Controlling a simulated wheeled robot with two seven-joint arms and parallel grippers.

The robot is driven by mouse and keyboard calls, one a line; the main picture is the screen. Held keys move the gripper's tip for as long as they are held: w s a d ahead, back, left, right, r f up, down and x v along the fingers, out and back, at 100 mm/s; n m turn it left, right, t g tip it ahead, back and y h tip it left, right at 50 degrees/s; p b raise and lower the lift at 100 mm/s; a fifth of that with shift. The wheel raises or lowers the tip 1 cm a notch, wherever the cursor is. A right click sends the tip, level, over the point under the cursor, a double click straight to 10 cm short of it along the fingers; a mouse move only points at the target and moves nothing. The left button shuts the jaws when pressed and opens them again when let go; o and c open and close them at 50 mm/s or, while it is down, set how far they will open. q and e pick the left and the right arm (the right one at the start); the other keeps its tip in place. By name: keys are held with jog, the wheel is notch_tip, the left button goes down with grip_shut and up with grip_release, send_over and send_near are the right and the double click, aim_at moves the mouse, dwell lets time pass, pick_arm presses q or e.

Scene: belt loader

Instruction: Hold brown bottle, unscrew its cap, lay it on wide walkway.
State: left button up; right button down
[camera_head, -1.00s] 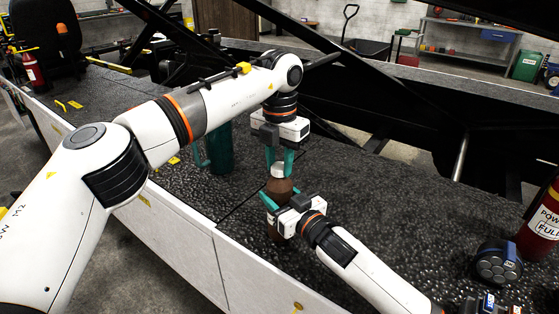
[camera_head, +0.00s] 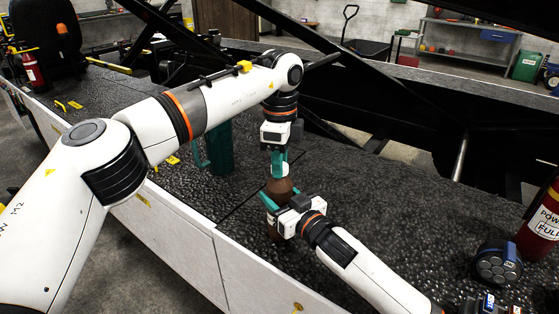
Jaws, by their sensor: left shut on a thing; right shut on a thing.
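The brown bottle (camera_head: 282,186) stands upright on the dark textured walkway (camera_head: 350,218). My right gripper (camera_head: 270,206) is shut around the bottle's body from the right and hides part of it. My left gripper (camera_head: 279,163) points down from above and is shut on the white cap (camera_head: 285,170) at the bottle's top. Its fingers cover much of the cap. The cap sits at the bottle's neck; I cannot tell how loose it is.
A teal mug or jug (camera_head: 219,148) stands behind my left arm. A red fire extinguisher (camera_head: 543,225) and a dark round lamp-like object (camera_head: 497,264) are at the right. Black beams cross behind the walkway.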

pick_arm(q)
jog(key=shift+r, duration=0.1)
pick_arm(e)
jog(key=shift+f, duration=0.1)
dwell(0.5)
pick_arm(q)
jog(key=shift+r, duration=1)
jog(key=shift+r, duration=2.05)
pick_arm(e)
jog(key=c, duration=0.5)
grip_release()
